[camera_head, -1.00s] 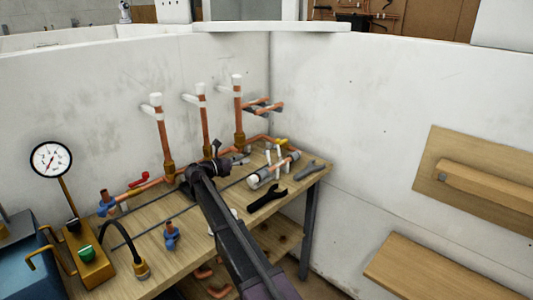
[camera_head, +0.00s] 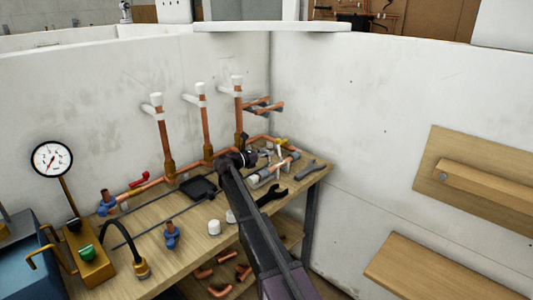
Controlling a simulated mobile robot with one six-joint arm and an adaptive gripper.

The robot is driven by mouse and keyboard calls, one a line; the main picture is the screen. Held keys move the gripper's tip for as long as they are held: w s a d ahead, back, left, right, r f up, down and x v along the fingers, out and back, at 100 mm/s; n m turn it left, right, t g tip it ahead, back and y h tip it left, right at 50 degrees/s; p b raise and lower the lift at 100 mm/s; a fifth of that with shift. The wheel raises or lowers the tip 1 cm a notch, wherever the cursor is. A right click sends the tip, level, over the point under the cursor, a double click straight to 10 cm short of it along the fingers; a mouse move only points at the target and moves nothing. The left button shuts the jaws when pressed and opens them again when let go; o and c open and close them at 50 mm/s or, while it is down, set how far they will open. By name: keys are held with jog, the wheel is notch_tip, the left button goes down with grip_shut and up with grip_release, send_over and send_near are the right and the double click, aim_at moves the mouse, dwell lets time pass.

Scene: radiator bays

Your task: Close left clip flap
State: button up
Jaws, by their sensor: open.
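My gripper (camera_head: 247,158) is over the back right of the workbench (camera_head: 215,250), small and dark in the picture. It is just left of a grey holder (camera_head: 264,178) with a copper pipe piece (camera_head: 290,157) at its right end. Thin white upright pieces, which look like clip flaps (camera_head: 279,151), stand by this holder. My gripper and arm cover part of its left side, so I cannot tell how the left flap stands or whether my fingers touch it. The jaws are open and I see nothing held in them.
Vertical copper pipes with white caps (camera_head: 156,99) stand along the back wall, left of my gripper. A black wrench (camera_head: 271,196) and a grey tool (camera_head: 309,170) lie near the holder. White caps (camera_head: 214,227), a dark tray (camera_head: 199,187) and a gauge (camera_head: 51,158) are further left.

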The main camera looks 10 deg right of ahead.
jog(key=shift+c, duration=0.2)
grip_shut()
jog(key=shift+d+r+m, duration=0.1)
jog(key=shift+r+m, duration=0.05)
jog(key=shift+m, duration=0.15)
dwell(0.7)
jog(key=shift+s+d+r+m+y+p, duration=0.15)
jog(key=shift+s+m+p, duration=0.1)
jog(key=shift+m+p, duration=0.25)
jog(key=shift+s+d+r+m+y+p, duration=0.1)
jog(key=shift+s+m+y+p, duration=0.1)
jog(key=shift+m+p, duration=0.3)
jog(key=m, duration=0.1)
jog(key=s+d+m+y+p, duration=0.1)
jog(key=m, duration=0.1)
jog(key=shift+s, duration=0.1)
jog(key=m, duration=0.2)
jog(key=s+m+y, duration=0.1)
jog(key=shift+d+f, duration=0.3)
jog(key=shift+s+d+f+m+t+y, duration=0.2)
jog(key=shift+s+f+m+t, duration=0.1)
jog(key=shift+m, duration=0.55)
jog(key=shift+s+d+f+m+t+y, duration=0.15)
jog(key=shift+m+t, duration=0.15)
jog(key=shift+m, duration=0.55)
